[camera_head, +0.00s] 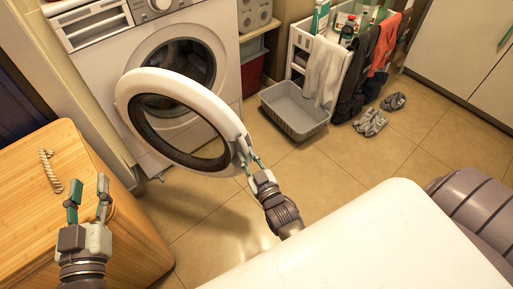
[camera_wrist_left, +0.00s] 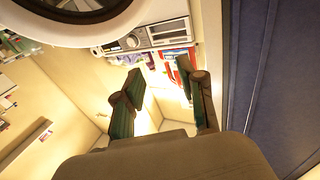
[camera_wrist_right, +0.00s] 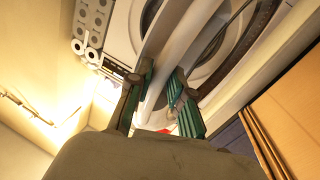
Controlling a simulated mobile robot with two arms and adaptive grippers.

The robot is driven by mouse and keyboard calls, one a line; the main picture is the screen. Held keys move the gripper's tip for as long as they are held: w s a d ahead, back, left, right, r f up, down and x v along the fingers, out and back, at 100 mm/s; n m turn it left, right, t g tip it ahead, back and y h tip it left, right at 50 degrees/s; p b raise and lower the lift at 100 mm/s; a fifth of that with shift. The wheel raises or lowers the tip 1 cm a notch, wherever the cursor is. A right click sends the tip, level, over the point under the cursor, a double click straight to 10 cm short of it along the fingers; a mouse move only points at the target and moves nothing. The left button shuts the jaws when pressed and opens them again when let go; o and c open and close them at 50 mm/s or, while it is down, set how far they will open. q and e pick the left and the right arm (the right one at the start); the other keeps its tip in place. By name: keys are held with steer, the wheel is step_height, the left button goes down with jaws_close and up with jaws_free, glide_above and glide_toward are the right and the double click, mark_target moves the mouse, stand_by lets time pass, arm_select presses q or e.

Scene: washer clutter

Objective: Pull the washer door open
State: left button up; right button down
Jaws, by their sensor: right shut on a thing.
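The white washer (camera_head: 110,50) stands at the back left. Its round door (camera_head: 135,82), a white ring around dark-rimmed glass, is swung well out from the machine, and the dark drum opening (camera_head: 185,62) shows behind it. My right gripper (camera_head: 252,166) is at the door's lower right edge, shut on the door rim. In the right wrist view the white rim (camera_wrist_right: 165,65) runs between its green fingers. My left gripper (camera_head: 88,190) is apart from the door, above the wooden top at left. Its fingers are spread with nothing between them, also in the left wrist view (camera_wrist_left: 160,95).
A wooden cabinet (camera_head: 30,210) with a twisted rope-like item (camera_head: 50,170) is at left. A grey basket (camera_head: 295,112), a white cart (camera_head: 300,40) with clothes, and shoes (camera_head: 370,123) stand at the right. A white surface (camera_head: 380,240) fills the front. Tiled floor (camera_head: 205,220) lies open below the door.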

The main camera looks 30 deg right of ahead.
arm_select(q)
steer(key=shift+s+a+f+g, duration=0.1)
steer(key=shift+a+f+g, duration=0.15)
steer(key=shift+f+g, duration=0.5)
arm_select(e)
steer(key=shift+s+a+r, duration=0.1)
steer(key=shift+s+a, duration=0.05)
steer(key=shift+a, duration=0.5)
steer(key=shift+s+a+r, duration=0.1)
steer(key=shift+a, duration=0.5)
arm_select(q)
steer(key=shift+f, duration=0.1)
arm_select(e)
steer(key=c, duration=1.5)
jaws_free()
steer(key=o, duration=0.4)
steer(key=shift+w+a, duration=0.1)
steer(key=shift+w, duration=0.05)
arm_select(q)
steer(key=shift+a, duration=0.15)
steer(key=shift+f, duration=0.1)
arm_select(e)
steer(key=shift+d, duration=0.2)
steer(key=s, duration=1.2)
steer(key=shift+s+a+f, duration=0.15)
steer(key=shift+f, duration=0.05)
